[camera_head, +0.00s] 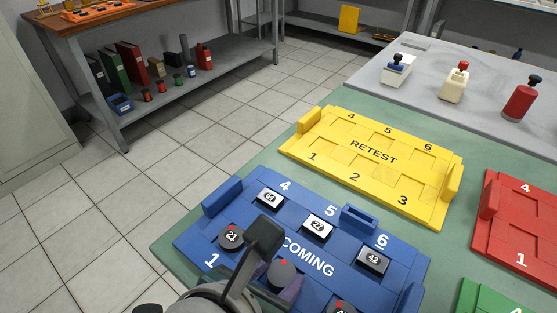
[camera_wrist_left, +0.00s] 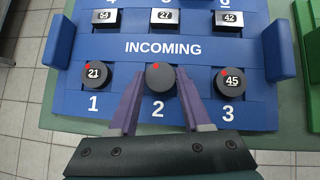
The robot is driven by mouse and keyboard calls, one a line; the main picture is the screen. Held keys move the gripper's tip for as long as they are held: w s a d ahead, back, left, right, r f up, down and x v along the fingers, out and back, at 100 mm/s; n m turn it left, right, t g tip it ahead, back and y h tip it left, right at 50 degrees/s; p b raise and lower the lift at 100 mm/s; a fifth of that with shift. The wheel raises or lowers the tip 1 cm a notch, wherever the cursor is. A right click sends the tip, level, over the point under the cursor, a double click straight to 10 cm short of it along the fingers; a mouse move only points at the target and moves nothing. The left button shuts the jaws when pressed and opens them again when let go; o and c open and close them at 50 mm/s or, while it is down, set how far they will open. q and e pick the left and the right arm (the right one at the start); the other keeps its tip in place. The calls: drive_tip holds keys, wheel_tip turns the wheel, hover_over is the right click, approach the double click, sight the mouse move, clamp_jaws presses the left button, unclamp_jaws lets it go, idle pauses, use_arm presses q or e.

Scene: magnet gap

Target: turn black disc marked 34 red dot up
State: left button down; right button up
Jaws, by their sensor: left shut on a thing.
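A black disc (camera_head: 284,277) sits at slot 2 of the blue INCOMING tray (camera_wrist_left: 80,50). It also shows in the left wrist view (camera_wrist_left: 160,82), with a red dot at its far edge; no number is readable on it. My left gripper (camera_wrist_left: 163,76) is shut on this disc, a purple finger on either side. Black discs marked 21 (camera_wrist_left: 94,78) and 45 (camera_wrist_left: 231,84) lie at slots 1 and 3, each with a red dot near its rim. No disc reads 34. My right gripper is not in view.
White-and-black blocks, including 27 (camera_wrist_left: 165,17) and 42 (camera_wrist_left: 229,19), fill the far row. A yellow RETEST tray (camera_head: 335,130), a red tray (camera_head: 520,205) and a green tray (camera_head: 490,300) stand nearby. Stamps and a red bottle (camera_head: 521,102) stand behind.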

use_arm(q)
drive_tip(key=shift+f, duration=0.15)
idle(0.3)
drive_tip(key=shift+c, duration=1.4)
unclamp_jaws()
drive_tip(key=c, duration=0.5)
wheel_tip(320, 180, up, 5)
drive_tip(key=p, duration=0.5)
drive_tip(key=shift+f, duration=0.2)
